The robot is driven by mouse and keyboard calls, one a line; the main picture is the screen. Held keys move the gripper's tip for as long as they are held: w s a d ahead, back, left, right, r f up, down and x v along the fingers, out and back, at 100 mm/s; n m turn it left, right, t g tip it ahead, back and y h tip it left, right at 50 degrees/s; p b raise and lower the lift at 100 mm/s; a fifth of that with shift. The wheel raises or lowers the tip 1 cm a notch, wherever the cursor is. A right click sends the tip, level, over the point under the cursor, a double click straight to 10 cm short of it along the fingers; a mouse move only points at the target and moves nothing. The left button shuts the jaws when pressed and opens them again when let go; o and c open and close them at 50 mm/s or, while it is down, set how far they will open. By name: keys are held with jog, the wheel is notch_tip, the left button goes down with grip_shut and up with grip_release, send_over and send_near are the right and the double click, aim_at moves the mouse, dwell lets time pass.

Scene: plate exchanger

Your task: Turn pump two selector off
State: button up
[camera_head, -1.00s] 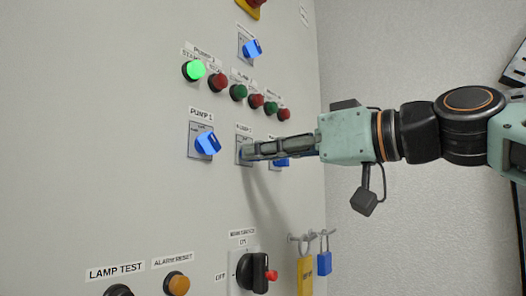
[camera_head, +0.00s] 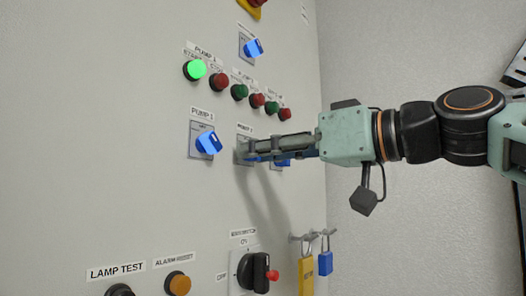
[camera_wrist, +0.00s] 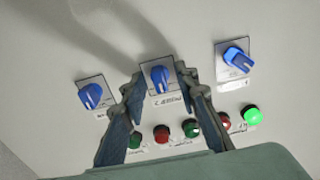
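The pump two selector is the middle blue knob (camera_wrist: 160,78) on a grey plate in the wrist view, with its label below it in that upside-down picture. My gripper (camera_wrist: 163,84) is open, with one finger on each side of this knob. I cannot tell whether either finger touches it. In the head view my gripper (camera_head: 250,151) reaches in from the right to the panel at the middle selector. The fingers hide most of that selector's plate (camera_head: 241,146) and knob.
The pump 1 selector (camera_head: 208,143) is left of my gripper; another blue selector (camera_head: 283,162) is partly behind my fingers. A lit green button (camera_head: 195,70) and several unlit buttons are above. A black rotary switch (camera_head: 254,271) and hanging padlocks (camera_head: 325,263) are below.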

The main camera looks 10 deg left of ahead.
jog(key=v, duration=1.2)
jog(key=shift+f, duration=0.1)
notch_tip(320, 180, down, 27)
jog(key=d+m+t+h, duration=0.2)
jog(key=m+h, duration=0.5)
jog(key=h, duration=0.3)
jog(key=s+d+f+m+g+h, duration=0.1)
jog(key=s+d+f+m+h, duration=0.1)
jog(key=f, duration=0.5)
jog(key=s+d+f+m+g+h, duration=0.1)
jog(key=s+d+f+m+h, duration=0.1)
jog(key=d+f, duration=0.3)
jog(key=s+d+f+m+g+h, duration=0.1)
jog(key=d+f, duration=0.3)
jog(key=f, duration=0.7)
jog(key=shift+s+d+f+m+h, duration=0.2)
jog(key=shift+s+f+m+h, duration=0.05)
jog(key=shift+s+m+h, duration=0.5)
jog(key=shift+a, duration=0.1)
